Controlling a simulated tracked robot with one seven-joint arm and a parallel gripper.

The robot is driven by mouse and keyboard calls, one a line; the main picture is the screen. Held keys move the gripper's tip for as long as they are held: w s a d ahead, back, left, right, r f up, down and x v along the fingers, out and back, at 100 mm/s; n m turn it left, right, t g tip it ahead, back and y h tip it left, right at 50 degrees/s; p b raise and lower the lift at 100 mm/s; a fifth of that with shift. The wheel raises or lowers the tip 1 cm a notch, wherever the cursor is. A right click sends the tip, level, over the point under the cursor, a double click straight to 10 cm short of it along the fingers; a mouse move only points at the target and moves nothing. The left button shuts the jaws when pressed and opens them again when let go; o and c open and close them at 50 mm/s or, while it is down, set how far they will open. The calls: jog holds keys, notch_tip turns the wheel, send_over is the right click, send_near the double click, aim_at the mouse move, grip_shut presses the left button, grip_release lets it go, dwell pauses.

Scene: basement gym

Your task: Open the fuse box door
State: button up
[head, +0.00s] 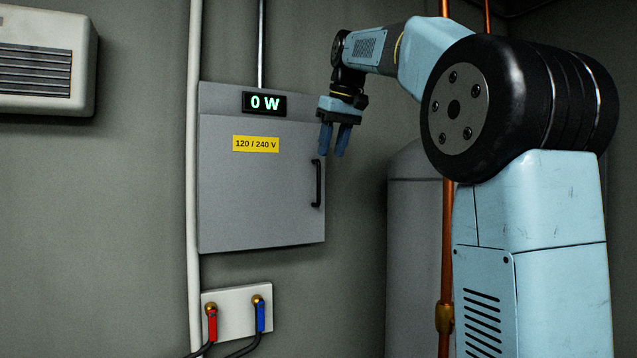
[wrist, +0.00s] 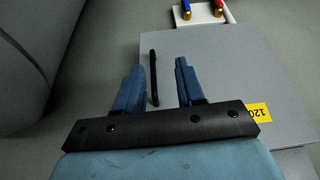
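The grey fuse box (head: 225,205) hangs on the wall with its door (head: 262,195) shut. A black vertical bar handle (head: 317,184) sits on the right side of the door. My gripper (head: 334,150) points down in front of the box's right side, above the handle. In the wrist view the gripper (wrist: 156,90) is open and empty, with its two blue fingers apart. The handle (wrist: 153,75) shows between the fingers there, nearer the left finger. I cannot tell the exact depth gap, but no finger visibly grips the handle.
A plate with red and blue valves (head: 236,312) is below the box. A white pipe (head: 193,180) runs along its left. A grey tank (head: 412,230) and copper pipe (head: 446,250) stand at the right. A wall heater (head: 45,60) hangs upper left.

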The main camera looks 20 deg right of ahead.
jog(key=w+d+r+n, duration=0.1)
jog(key=w+d+r, duration=0.1)
jog(key=w+r, duration=0.3)
send_over(319, 200)
jog(key=shift+y, duration=0.3)
jog(key=f, duration=1.3)
jog(key=shift+w+f, duration=0.35)
jog(key=shift+w, duration=0.05)
jog(key=shift+c, duration=0.2)
grip_shut()
jog(key=shift+d, duration=0.1)
